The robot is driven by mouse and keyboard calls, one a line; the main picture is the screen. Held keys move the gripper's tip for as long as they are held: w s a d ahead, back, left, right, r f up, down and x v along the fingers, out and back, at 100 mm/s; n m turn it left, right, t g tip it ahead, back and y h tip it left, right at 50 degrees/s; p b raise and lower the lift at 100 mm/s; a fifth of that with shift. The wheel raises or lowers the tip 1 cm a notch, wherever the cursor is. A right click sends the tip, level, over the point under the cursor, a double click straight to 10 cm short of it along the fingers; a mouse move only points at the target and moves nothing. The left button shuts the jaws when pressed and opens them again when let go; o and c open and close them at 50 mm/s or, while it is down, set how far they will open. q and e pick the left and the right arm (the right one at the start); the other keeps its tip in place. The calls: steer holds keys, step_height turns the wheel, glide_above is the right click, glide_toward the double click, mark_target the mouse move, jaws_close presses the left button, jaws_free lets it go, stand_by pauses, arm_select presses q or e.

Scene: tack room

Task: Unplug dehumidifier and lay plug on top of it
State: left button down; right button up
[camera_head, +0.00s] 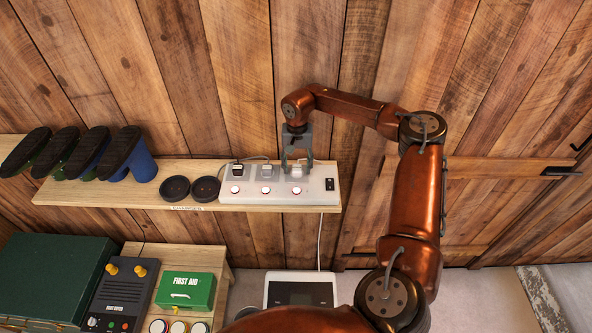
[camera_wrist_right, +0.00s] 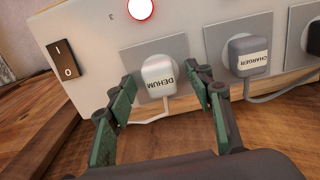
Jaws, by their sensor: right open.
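A white plug labelled DEHUM (camera_wrist_right: 159,76) sits in a socket of the pale power strip (camera_head: 330,198), at the strip's right end in the head view. My right gripper (camera_head: 297,166) is over that socket. In the right wrist view its open fingers (camera_wrist_right: 166,84) stand on either side of the plug, with small gaps showing; I cannot tell whether either touches. A white cord (camera_head: 320,240) hangs from the strip toward a white unit with a dark panel (camera_head: 300,276), apparently the dehumidifier, partly hidden by my arm. My left gripper is out of view.
A grey CHARGER plug (camera_wrist_right: 248,56) sits in the neighbouring socket. A rocker switch (camera_wrist_right: 65,63) and a lit red button (camera_wrist_right: 140,8) are on the strip. The wooden shelf (camera_head: 120,196) also holds black discs (camera_head: 175,188) and boots. A green first aid box (camera_head: 186,291) is below.

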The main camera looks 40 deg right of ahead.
mark_target(297, 167)
jaws_close()
stand_by(0.6)
steer(key=shift+r, duration=0.1)
steer(key=shift+r+p, duration=2.25)
steer(key=shift+r, duration=0.7)
